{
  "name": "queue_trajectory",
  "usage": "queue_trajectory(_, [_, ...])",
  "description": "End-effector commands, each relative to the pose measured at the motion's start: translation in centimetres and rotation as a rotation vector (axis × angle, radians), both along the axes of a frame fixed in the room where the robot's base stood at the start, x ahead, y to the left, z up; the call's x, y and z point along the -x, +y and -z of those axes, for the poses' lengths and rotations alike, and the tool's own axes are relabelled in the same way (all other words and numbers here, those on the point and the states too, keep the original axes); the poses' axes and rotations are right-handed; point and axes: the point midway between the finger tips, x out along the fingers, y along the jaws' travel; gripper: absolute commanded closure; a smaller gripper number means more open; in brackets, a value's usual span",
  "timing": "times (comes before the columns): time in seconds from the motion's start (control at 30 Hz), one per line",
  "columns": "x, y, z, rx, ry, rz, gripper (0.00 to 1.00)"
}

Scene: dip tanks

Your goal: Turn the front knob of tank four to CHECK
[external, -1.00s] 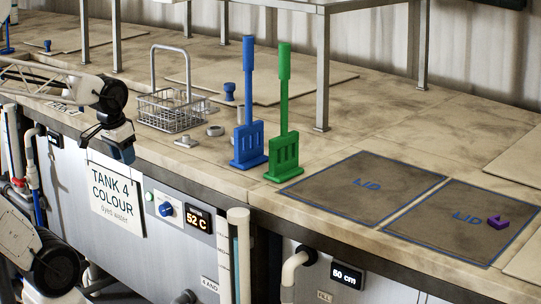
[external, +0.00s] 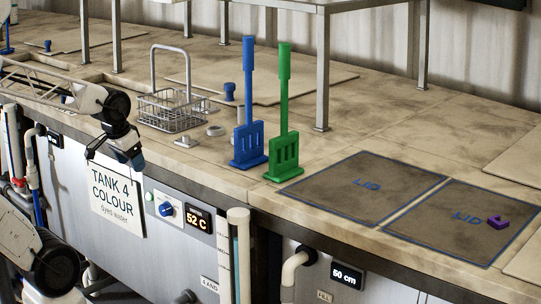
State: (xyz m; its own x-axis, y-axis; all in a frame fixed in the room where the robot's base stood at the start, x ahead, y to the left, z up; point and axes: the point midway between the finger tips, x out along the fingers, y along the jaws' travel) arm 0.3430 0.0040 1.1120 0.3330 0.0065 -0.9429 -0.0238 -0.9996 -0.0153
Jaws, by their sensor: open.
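The front panel of tank four (external: 100,240) carries a white sign (external: 115,200) reading TANK 4 COLOUR, dyed water. The blue front knob (external: 166,209) sits on a pale plate to the right of the sign. Its pointer direction and the plate's lettering are too small to read. A display (external: 198,219) beside it shows 52 C. My gripper (external: 112,160) is open and empty, in front of the top edge of the sign. It is up and to the left of the knob and apart from it.
A green button (external: 149,196) is left of the knob. A clear level tube (external: 238,255) stands to its right. A wire basket (external: 172,108), a blue paddle (external: 249,140) and a green paddle (external: 284,140) stand on the counter above. Two LID plates (external: 364,184) lie at right.

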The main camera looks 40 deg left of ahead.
Motion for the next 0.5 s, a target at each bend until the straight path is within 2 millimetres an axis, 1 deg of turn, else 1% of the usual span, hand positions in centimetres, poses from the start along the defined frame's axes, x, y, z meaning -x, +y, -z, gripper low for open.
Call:
queue_trajectory(0.03, [-0.6, 0.2, 0.9, -0.006, -0.023, 0.000, 0.33])
queue_trajectory(0.2, [-3.2, 1.1, 3.8, -0.028, -0.141, 0.008, 0.33])
queue_trajectory(0.5, [-6.9, 2.5, 8.6, -0.072, -0.358, 0.030, 0.33])
